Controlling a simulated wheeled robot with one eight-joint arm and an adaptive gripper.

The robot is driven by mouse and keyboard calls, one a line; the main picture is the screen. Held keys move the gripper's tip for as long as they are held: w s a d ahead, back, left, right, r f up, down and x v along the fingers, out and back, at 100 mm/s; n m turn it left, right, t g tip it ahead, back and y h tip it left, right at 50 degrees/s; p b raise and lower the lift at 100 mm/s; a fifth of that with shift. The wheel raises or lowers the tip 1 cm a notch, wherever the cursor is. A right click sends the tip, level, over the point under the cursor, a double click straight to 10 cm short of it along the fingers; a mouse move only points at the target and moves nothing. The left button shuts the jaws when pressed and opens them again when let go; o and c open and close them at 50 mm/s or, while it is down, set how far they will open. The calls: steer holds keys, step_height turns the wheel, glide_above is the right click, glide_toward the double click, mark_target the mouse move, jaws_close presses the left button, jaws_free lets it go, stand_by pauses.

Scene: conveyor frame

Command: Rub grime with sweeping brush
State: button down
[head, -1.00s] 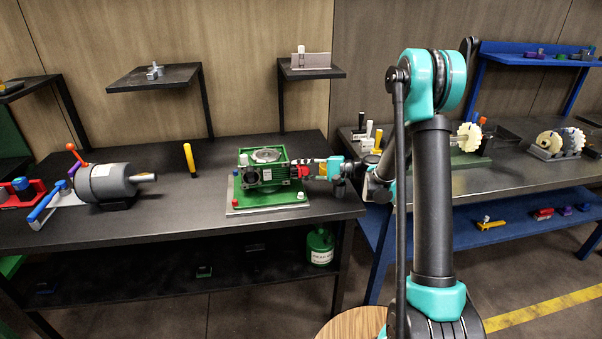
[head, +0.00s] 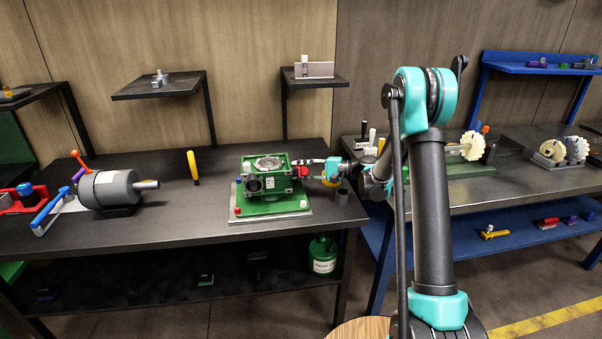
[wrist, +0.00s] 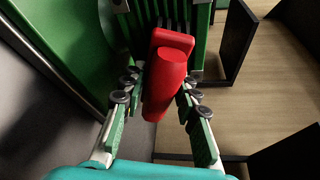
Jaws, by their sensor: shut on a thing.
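My gripper (wrist: 158,115) is shut on a red handle-like piece with a block head, the brush (wrist: 166,75), in the wrist view. Its fingers close on both sides of it. The brush's head faces the green ribbed side of a gearbox (wrist: 205,45); I cannot tell whether it touches. In the head view my gripper (head: 312,163) is at the right side of the green gearbox (head: 268,183), which stands on a light plate (head: 268,215) on the dark table. No grime can be made out.
A grey motor (head: 108,189) and a yellow-handled tool (head: 193,167) stand to the left on the table (head: 175,220). A small grey cylinder (head: 342,197) is near the table's right edge. Wall shelves (head: 160,84) hang behind. A second bench with gears (head: 477,146) is at the right.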

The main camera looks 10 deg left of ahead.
mark_target(301, 171)
steer(key=shift+w+a, duration=0.3)
steer(key=shift+w, duration=0.55)
steer(key=shift+w+a, duration=0.25)
steer(key=shift+w, duration=0.6)
steer(key=shift+s+d, duration=0.4)
steer(key=shift+s, duration=0.8)
steer(key=shift+s+d, duration=0.35)
steer(key=shift+s, duration=0.8)
steer(key=shift+s+d, duration=0.4)
steer(key=shift+s, duration=0.8)
steer(key=shift+s+d, duration=0.2)
steer(key=shift+s, duration=0.7)
steer(key=shift+s+d, duration=0.2)
steer(key=shift+s, duration=0.65)
steer(key=shift+r, duration=0.65)
steer(key=shift+w+a, duration=0.2)
steer(key=shift+w, duration=0.5)
steer(key=shift+w+a, duration=0.25)
steer(key=shift+w, duration=0.45)
steer(key=shift+w+a, duration=0.2)
steer(key=shift+w, duration=0.5)
steer(key=shift+w+a, duration=0.25)
steer(key=shift+w, duration=0.85)
steer(key=shift+w+a, duration=0.3)
steer(key=shift+w, duration=0.75)
steer(key=shift+w+a, duration=0.25)
steer(key=shift+w, duration=0.85)
steer(key=shift+a, duration=0.1)
